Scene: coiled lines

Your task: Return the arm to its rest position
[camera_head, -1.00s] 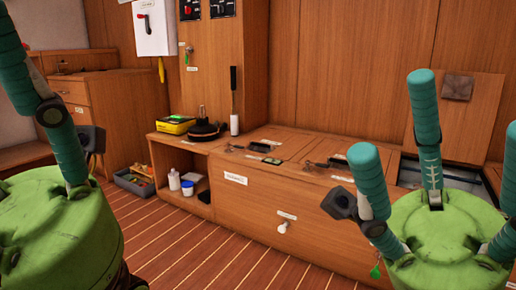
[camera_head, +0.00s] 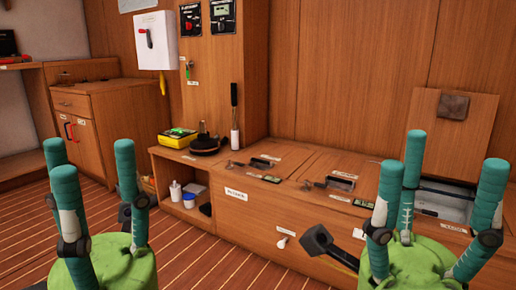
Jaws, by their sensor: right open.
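My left gripper (camera_head: 90,150) is at the lower left with its green fingers upright and spread apart. Nothing shows between them. My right gripper (camera_head: 440,160) is at the lower right, in front of the wooden bench. Its green fingers point up and stand apart, with nothing held between them. It hides part of the bench front and part of the open compartment behind it.
The wooden bench (camera_head: 262,210) carries latches, a yellow-and-black box (camera_head: 177,138) and a dark round item (camera_head: 205,145). A hatch lid (camera_head: 455,132) leans open above a compartment (camera_head: 448,205). Bottles stand in the bench's niche.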

